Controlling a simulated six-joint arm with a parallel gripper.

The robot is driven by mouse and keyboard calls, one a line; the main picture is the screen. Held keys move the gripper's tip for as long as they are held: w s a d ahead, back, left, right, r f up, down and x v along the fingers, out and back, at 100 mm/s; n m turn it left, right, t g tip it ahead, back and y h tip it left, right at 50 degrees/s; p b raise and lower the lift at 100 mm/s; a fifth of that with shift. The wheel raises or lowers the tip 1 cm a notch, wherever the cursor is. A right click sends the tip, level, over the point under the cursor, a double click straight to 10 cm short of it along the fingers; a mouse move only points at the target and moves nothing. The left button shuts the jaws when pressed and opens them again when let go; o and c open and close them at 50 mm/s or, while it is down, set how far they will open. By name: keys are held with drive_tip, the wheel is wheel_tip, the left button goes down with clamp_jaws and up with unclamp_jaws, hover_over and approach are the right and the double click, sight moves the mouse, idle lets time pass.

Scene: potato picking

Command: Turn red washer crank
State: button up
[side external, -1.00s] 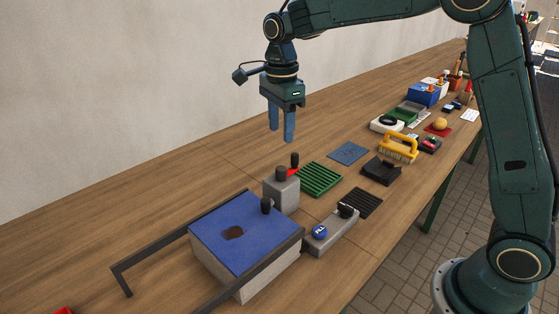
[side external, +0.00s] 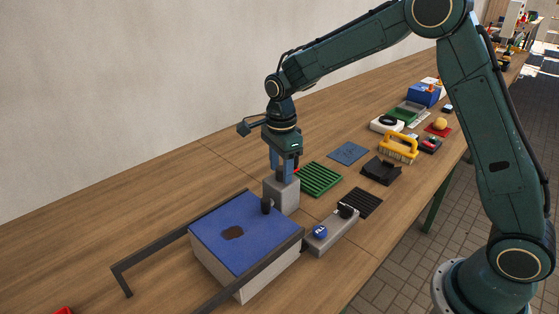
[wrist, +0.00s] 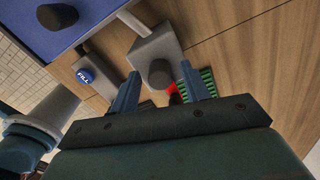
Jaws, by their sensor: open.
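The grey washer block (side external: 281,194) stands beside the blue-topped box; in the wrist view the block (wrist: 153,48) has a dark round knob (wrist: 160,73) on top. The red crank arm (wrist: 172,88) reaches out from beside this knob toward a dark handle, partly hidden by my gripper's body. In the side view only a sliver of red (side external: 297,170) shows behind the fingers. My gripper (side external: 285,180) points down over the block, its fingers low around the top. In the wrist view my gripper (wrist: 160,70) is open, with knob and red arm between the fingers. I cannot tell whether they touch.
The blue-topped box (side external: 240,228) with a dark knob and dark rails stands in front. A grey panel (side external: 330,235) with a blue FILL button is close by on the right. A green rack (side external: 320,179) lies just behind. Bare wood (side external: 180,190) is at the left.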

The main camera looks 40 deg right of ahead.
drive_tip(key=c, duration=1)
drive_tip(key=shift+n, duration=0.4)
